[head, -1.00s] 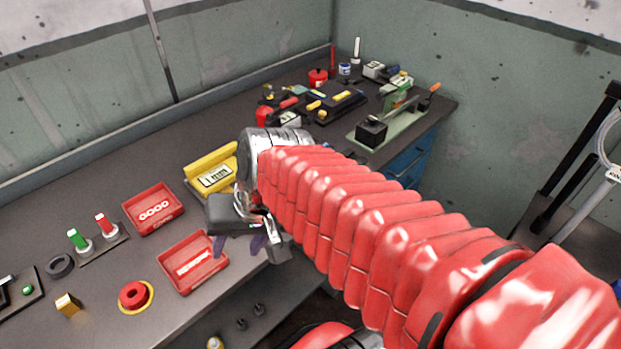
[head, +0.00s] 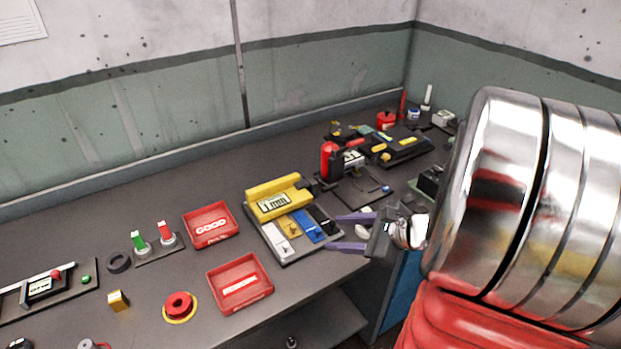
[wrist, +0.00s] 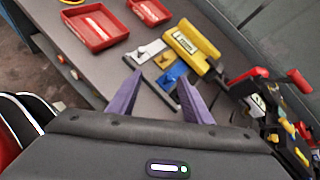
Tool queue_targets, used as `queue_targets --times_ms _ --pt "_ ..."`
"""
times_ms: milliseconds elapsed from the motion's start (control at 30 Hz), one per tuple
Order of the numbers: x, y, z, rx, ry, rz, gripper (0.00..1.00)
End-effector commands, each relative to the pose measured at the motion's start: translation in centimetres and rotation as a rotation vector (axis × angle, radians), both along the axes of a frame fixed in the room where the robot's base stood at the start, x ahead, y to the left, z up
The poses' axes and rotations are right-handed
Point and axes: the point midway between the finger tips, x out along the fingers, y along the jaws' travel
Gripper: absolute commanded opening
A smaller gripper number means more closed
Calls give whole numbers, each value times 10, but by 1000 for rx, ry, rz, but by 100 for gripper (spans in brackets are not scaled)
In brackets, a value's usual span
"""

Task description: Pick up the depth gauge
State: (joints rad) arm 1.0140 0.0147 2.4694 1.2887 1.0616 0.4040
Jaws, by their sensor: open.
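I cannot tell for certain which thing is the depth gauge. A device with a red handle (head: 329,160) and a small display stands on a dark base plate at the back of the bench, right of the yellow unit. The same red-handled device shows at the right of the wrist view (wrist: 262,78). Another device with a display (head: 45,287) lies at the far left of the bench. My gripper (head: 332,232) is open and empty, its purple fingers spread near the bench's front edge. In the wrist view its fingertips (wrist: 161,76) point toward the coloured slots.
A yellow unit (head: 278,190) with white, yellow, blue and black slots is just left of my gripper. Two red trays (head: 212,238) (head: 262,297), a red button (head: 180,305) and green and red switches (head: 140,245) stand further left. More tools crowd the back right corner.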

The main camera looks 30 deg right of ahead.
Motion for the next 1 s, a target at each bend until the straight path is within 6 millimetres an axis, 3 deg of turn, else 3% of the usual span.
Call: queue_targets --times_ms 33,200,400,800,1000 --pt "-3 -20 -5 57 -5 -85 45" --pt "-14 -82 -16 228 -45 -354 45" --pt "-30 -127 -24 343 -86 -543 45" --pt "-32 -134 -25 359 -93 -569 45" --pt "-22 -133 -30 359 -92 -567 45"
